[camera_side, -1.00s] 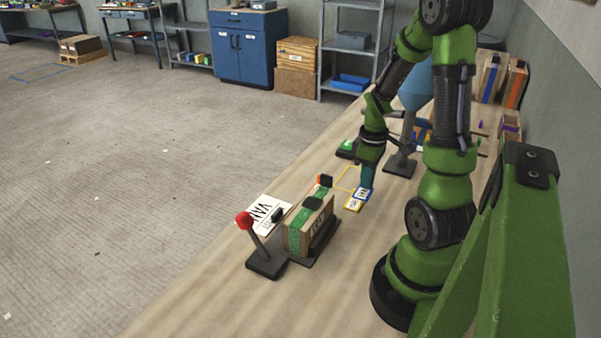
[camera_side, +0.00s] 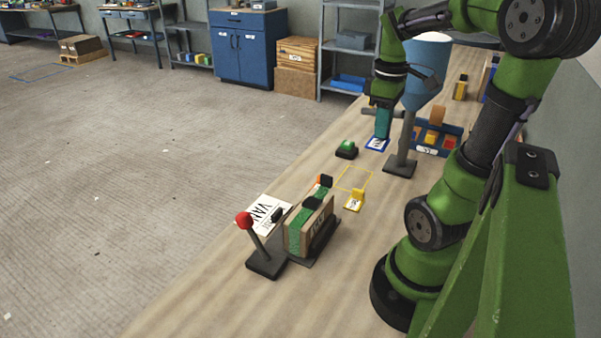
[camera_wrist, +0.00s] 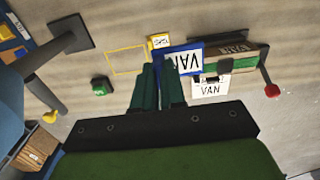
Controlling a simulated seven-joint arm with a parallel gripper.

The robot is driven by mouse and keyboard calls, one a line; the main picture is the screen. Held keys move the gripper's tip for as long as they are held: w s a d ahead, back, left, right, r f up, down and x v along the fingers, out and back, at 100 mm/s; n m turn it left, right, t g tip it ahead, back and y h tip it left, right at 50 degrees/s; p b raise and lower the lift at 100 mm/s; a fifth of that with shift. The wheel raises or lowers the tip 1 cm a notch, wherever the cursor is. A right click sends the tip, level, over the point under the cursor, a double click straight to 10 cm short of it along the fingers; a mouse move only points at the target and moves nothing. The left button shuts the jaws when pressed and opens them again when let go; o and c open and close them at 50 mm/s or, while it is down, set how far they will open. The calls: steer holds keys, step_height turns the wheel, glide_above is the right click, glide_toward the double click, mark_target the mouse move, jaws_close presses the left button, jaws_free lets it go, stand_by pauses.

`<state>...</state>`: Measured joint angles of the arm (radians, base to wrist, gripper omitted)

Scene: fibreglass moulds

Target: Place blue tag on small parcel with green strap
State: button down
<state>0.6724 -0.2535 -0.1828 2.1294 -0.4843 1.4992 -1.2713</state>
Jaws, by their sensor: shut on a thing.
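My gripper (camera_side: 382,122) is shut on the blue tag (camera_side: 376,144), a white card with a blue border. The gripper hangs above the far part of the bench, apart from the parcel. In the wrist view the tag (camera_wrist: 187,60) sits at the fingertips (camera_wrist: 160,68), its VAN lettering upside down, and it covers part of the parcel's near end. The small parcel (camera_side: 295,238) stands upright in a dark holder, a green strap (camera_side: 310,216) running over its top and down its end. In the wrist view the parcel (camera_wrist: 240,50) lies right of the tag.
A red-knobbed lever (camera_side: 245,221) and a white VAN sheet (camera_side: 267,210) are beside the parcel. A yellow tag (camera_side: 353,202) lies by a yellow outline (camera_side: 354,178). A green button (camera_side: 346,148), blue hopper stand (camera_side: 402,163) and blue bin (camera_side: 437,140) surround the gripper.

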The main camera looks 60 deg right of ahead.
steer(key=w+a+r, duration=0.1)
steer(key=w+a, duration=0.5)
steer(key=a, duration=0.1)
glide_above(307, 212)
step_height(307, 212, down, 13)
steer(key=shift+a+f, duration=0.1)
stand_by(0.3)
steer(key=c, duration=1.6)
jaws_free()
steer(key=shift+f, duration=0.15)
steer(key=shift+c, duration=0.2)
steer(key=o, duration=0.4)
steer(key=shift+o, duration=0.2)
